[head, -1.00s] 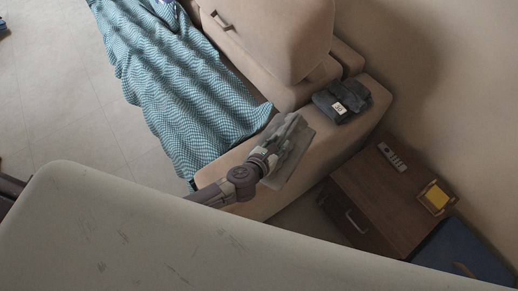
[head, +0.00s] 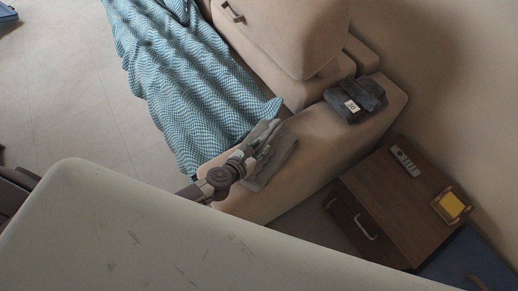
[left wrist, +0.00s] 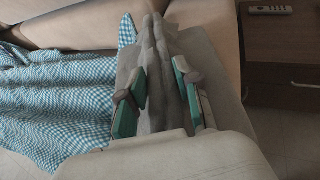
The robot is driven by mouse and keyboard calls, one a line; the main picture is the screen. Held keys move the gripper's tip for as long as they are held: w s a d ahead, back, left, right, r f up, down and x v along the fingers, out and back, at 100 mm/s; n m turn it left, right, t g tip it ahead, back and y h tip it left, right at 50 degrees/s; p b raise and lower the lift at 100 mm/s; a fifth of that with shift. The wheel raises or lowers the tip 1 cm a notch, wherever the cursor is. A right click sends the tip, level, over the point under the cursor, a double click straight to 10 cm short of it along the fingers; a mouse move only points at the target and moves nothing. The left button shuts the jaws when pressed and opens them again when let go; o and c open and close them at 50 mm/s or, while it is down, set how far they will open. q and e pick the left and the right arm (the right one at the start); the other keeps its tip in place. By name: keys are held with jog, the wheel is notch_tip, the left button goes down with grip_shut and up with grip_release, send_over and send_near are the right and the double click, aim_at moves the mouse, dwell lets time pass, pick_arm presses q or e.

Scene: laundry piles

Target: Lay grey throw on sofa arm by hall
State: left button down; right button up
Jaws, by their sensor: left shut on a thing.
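The grey throw (head: 274,162) is a folded, light grey cloth over the front part of the beige sofa arm (head: 318,152). It appears to lie on or just above the arm's top; I cannot tell full contact. My left gripper (head: 264,142) is shut on the throw. In the left wrist view, the teal-padded fingers of the left gripper (left wrist: 160,88) stand on either side of the grey throw (left wrist: 152,62), which runs away between them. My right gripper is not in view.
A dark folded garment with a white numbered tag (head: 347,101) lies farther back on the arm. A teal patterned blanket (head: 180,80) drapes over the seat. A brown side table (head: 385,205) holds a remote (head: 405,160) and a yellow item in a holder (head: 452,206).

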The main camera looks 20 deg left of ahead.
pick_arm(q)
jog(key=shift+f, duration=0.1)
jog(key=c, duration=0.8)
grip_release()
jog(key=shift+r, duration=0.2)
jog(key=v, duration=1.2)
jog(key=shift+p, duration=0.4)
jog(key=shift+a+f, duration=0.1)
